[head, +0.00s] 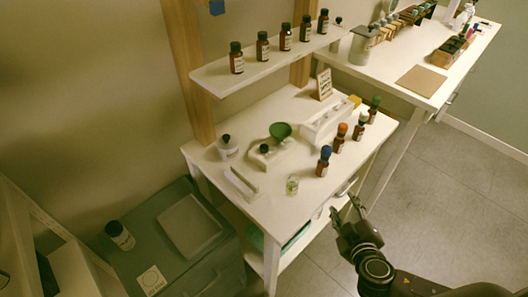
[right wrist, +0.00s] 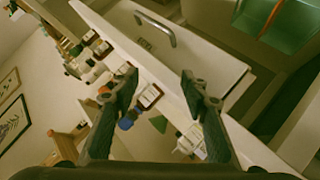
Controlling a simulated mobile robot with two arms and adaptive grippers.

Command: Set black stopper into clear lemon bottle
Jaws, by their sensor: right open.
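A small clear bottle with a yellowish tint (head: 293,185), which looks like the lemon bottle, stands upright near the front of the white workbench. Its neck is too small to make out clearly. A small black knob that may be the black stopper (head: 264,149) sits on a white holder behind it, beside a green funnel (head: 281,130). My right gripper (head: 346,206) is open and empty, off the bench's front edge, to the right of the clear bottle and apart from it. Its two open fingers also show in the right wrist view (right wrist: 158,76). My left gripper is out of view.
Amber bottles with coloured caps, including a blue-capped one (head: 323,161), line the bench's right side. A shelf (head: 210,75) with black-capped amber bottles hangs above. A drawer handle (right wrist: 156,27) projects from the bench front.

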